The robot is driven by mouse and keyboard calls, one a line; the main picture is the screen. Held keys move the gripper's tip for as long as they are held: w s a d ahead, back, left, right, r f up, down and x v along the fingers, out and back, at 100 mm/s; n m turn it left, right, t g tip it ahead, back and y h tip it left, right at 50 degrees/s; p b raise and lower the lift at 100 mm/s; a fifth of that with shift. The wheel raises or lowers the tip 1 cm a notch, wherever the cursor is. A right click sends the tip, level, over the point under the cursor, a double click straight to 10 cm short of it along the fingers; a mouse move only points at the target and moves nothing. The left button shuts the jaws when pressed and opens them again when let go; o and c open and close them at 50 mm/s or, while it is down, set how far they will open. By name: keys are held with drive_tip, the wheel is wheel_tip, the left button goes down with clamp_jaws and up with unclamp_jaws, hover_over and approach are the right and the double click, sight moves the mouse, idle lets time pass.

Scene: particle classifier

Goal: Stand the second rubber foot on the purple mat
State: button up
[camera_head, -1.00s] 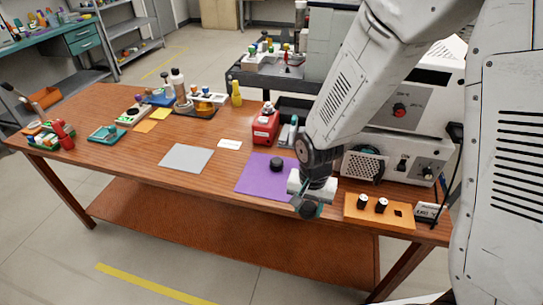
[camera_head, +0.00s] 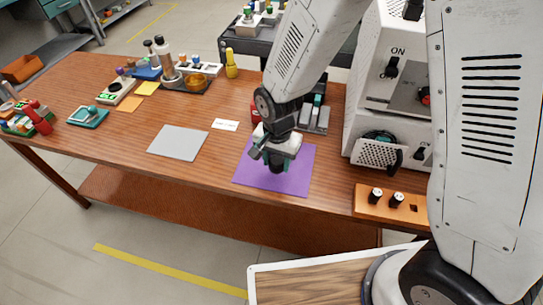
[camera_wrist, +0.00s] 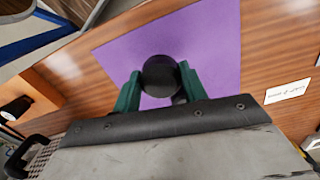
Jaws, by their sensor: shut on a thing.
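The purple mat (camera_head: 297,180) lies near the table's front edge, and it also shows in the wrist view (camera_wrist: 215,40). My gripper (camera_head: 275,158) is over the mat. In the wrist view its green fingers (camera_wrist: 160,88) are shut on a round black rubber foot (camera_wrist: 160,73). That foot also shows below the fingers in the head view (camera_head: 277,168); I cannot tell whether it touches the mat. A second dark piece (camera_wrist: 180,99) shows partly behind a finger, probably the foot seen on the mat earlier; my gripper hides it in the head view.
An orange block (camera_head: 366,204) with two black knobs stands right of the mat. A white machine (camera_head: 365,125) is behind it. A grey mat (camera_head: 180,143) and a white card (camera_head: 225,124) lie left. A red object (camera_head: 257,112) is close behind my gripper.

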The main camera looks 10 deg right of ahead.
sight(273, 165)
drive_tip(key=shift+w+a, duration=0.25)
drive_tip(key=shift+w, duration=0.2)
drive_tip(key=shift+w+a+f, duration=0.1)
drive_tip(key=shift+w+f, duration=0.05)
drive_tip(key=shift+f, duration=0.75)
drive_tip(key=shift+w+f, duration=0.15)
drive_tip(key=shift+f, duration=0.75)
drive_tip(key=shift+f, duration=0.1)
drive_tip(key=o, duration=1)
